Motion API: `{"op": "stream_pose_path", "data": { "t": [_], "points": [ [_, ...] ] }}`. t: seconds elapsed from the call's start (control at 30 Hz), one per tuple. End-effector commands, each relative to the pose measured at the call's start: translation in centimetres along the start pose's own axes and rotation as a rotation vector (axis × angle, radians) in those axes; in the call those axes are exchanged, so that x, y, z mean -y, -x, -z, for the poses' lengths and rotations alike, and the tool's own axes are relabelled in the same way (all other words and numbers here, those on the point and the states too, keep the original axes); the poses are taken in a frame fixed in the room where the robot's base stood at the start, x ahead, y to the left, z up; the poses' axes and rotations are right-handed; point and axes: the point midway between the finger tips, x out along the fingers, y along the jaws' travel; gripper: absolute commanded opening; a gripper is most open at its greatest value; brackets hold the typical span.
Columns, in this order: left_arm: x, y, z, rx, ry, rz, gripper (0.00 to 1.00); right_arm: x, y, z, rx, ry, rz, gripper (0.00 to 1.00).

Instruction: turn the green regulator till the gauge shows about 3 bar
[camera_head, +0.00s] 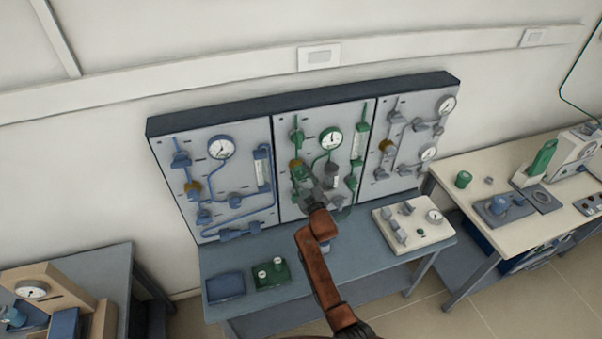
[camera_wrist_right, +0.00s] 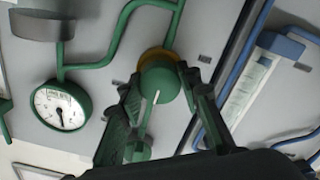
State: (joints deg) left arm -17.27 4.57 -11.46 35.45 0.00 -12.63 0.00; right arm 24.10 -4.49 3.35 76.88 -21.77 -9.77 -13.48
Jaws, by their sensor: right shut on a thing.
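The green regulator (camera_wrist_right: 159,82) is a round green knob with a white mark on its face and a brass-coloured ring behind it, on the middle panel. My right gripper (camera_wrist_right: 161,76) has one finger on each side of the knob and is shut on it. In the head view my right gripper (camera_head: 303,180) reaches up to this panel and partly covers the regulator. The green-line gauge (camera_head: 330,138) is white and round, up and right of the regulator. It also shows in the wrist view (camera_wrist_right: 61,106); its needle is visible but its numbers are too small to read. My left gripper is out of view.
A blue-piped panel (camera_head: 222,190) stands left and a grey-piped panel (camera_head: 405,150) right. Green pipes and a flow tube (camera_head: 361,140) are close to the right gripper. The bench below holds a blue tray (camera_head: 225,287), a green block (camera_head: 271,275) and a white gauge box (camera_head: 414,224).

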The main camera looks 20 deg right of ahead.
Motion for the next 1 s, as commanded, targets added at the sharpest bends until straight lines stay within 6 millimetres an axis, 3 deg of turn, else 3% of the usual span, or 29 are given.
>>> {"op": "stream_pose_path", "data": {
  "t": [0.23, 0.27, 0.5, 0.83, 1.0],
  "points": [
    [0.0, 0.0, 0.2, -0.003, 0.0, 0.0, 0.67, 0.1, 0.0, -0.1, 0.002, -0.012, 0.001, 0.08],
    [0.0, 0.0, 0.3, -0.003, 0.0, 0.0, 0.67, 0.1, 0.0, -0.1, 0.002, -0.012, 0.001, 0.34],
    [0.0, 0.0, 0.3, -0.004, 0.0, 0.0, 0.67, 0.0, 0.0, -0.1, 0.001, -0.011, 0.001, 0.5],
    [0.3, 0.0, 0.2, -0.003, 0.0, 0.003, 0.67, 0.0, 0.3, -0.1, 0.001, -0.01, 0.0, 0.5],
    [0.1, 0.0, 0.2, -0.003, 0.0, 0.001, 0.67, 0.0, 2.4, -0.3, 0.003, -0.01, 0.0, 0.5]
  ]
}}
